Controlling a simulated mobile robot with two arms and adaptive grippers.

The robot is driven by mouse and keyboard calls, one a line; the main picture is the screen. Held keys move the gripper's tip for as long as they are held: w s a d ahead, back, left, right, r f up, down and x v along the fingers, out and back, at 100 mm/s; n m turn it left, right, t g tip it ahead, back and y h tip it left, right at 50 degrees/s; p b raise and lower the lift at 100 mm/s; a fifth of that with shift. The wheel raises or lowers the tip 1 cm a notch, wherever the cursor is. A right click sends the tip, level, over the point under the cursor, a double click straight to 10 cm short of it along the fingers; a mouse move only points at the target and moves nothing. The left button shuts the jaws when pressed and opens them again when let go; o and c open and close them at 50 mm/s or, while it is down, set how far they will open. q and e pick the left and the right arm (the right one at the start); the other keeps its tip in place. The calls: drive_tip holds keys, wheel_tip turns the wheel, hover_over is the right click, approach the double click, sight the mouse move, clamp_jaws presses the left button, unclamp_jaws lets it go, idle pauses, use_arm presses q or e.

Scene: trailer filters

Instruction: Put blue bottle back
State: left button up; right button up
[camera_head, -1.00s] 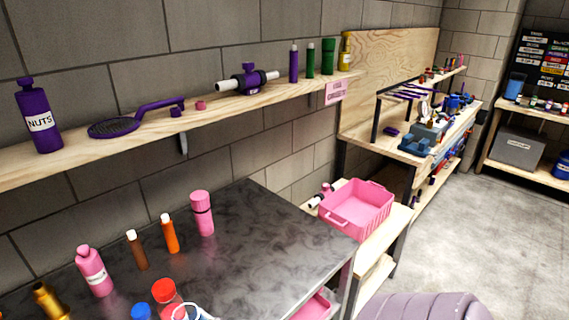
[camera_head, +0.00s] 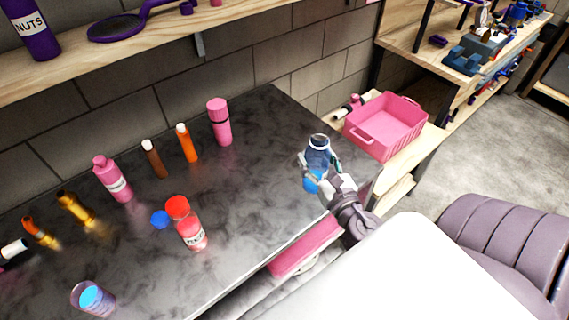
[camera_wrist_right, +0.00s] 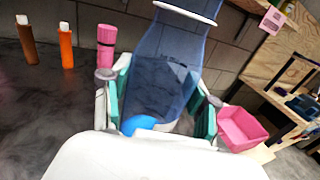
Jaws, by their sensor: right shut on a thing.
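The blue bottle (camera_head: 318,151) is see-through dark blue, with a brighter blue part at its lower end. My right gripper (camera_head: 320,168) is shut on it and holds it, roughly upright, over the right end of the dark table. In the right wrist view the bottle (camera_wrist_right: 160,70) stands between the two green-padded fingers (camera_wrist_right: 160,108), its top cut off by the frame edge. I cannot tell whether its base touches the table. My left gripper is not in view.
The dark table (camera_head: 240,200) holds pink, brown and orange bottles, a red-capped jar (camera_head: 190,230), a blue cap (camera_head: 160,219) and a clear cup (camera_head: 92,298). A pink crate (camera_head: 385,125) stands to the right. A wooden shelf (camera_head: 130,50) runs along the wall.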

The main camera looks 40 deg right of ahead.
use_arm(q)
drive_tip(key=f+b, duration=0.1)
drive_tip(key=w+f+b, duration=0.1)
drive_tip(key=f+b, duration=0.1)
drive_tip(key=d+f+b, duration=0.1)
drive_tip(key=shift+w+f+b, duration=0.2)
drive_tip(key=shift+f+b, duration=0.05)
drive_tip(key=shift+b, duration=0.05)
use_arm(e)
drive_tip(key=w+a+f, duration=0.2)
drive_tip(key=w+f, duration=0.8)
drive_tip(key=w, duration=0.1)
drive_tip(key=shift+a+f, duration=0.3)
drive_tip(key=shift+f, duration=0.05)
drive_tip(key=shift+f, duration=0.15)
drive_tip(key=o, duration=1.4)
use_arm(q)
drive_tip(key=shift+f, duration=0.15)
